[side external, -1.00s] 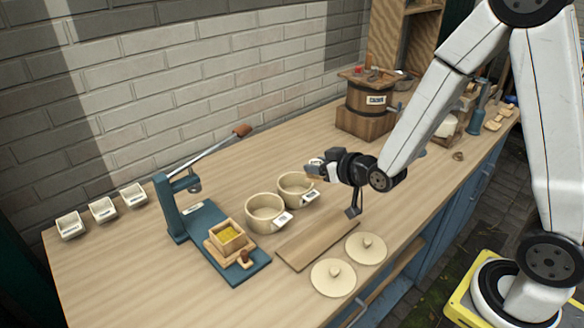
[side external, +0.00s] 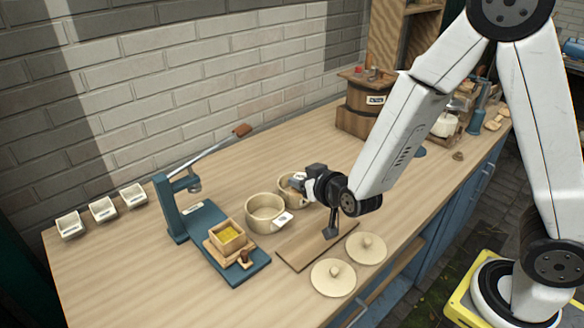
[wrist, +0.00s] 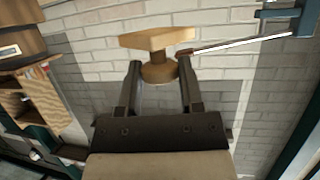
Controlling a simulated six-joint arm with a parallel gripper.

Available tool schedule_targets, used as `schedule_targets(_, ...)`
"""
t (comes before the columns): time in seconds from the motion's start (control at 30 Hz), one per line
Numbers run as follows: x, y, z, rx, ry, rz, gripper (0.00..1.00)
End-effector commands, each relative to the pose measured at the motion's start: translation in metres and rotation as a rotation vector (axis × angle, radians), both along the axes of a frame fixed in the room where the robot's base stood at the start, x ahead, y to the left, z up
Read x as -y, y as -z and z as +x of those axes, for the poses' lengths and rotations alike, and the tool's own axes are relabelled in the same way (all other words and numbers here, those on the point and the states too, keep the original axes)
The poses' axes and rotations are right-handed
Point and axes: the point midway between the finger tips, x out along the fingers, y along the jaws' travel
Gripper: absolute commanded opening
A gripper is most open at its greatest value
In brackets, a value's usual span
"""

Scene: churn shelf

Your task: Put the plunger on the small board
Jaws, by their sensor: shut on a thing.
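The plunger (wrist: 158,62) is a pale wooden square plate on a stem with a round knob. My gripper (wrist: 157,82) is shut on its round part in the wrist view, which is upside down, so the plate is underneath. In the side view my gripper (side external: 298,183) is over the right mug, behind the board; the plunger is hard to make out there. The small board (side external: 300,254) is a flat brown plank lying bare on the bench. A dark bracket on my wrist hangs above its right part.
Two cream mugs (side external: 265,213) stand just behind the board, and two round lids (side external: 333,277) lie in front. A blue lever press (side external: 180,215) with a wooden box (side external: 228,238) stands left. The churn (side external: 366,110) is at the back. Three small white dishes (side external: 103,209) sit far left.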

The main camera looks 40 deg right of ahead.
Motion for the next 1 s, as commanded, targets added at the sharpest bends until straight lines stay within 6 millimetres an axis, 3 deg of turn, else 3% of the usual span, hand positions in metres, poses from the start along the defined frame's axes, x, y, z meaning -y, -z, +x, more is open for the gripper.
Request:
schedule_targets(0.53,-0.047,0.021,-0.034,0.001,0.183,-0.002,0.00)
schedule_targets(1.0,-0.053,0.026,-0.045,0.001,0.230,0.000,0.00)
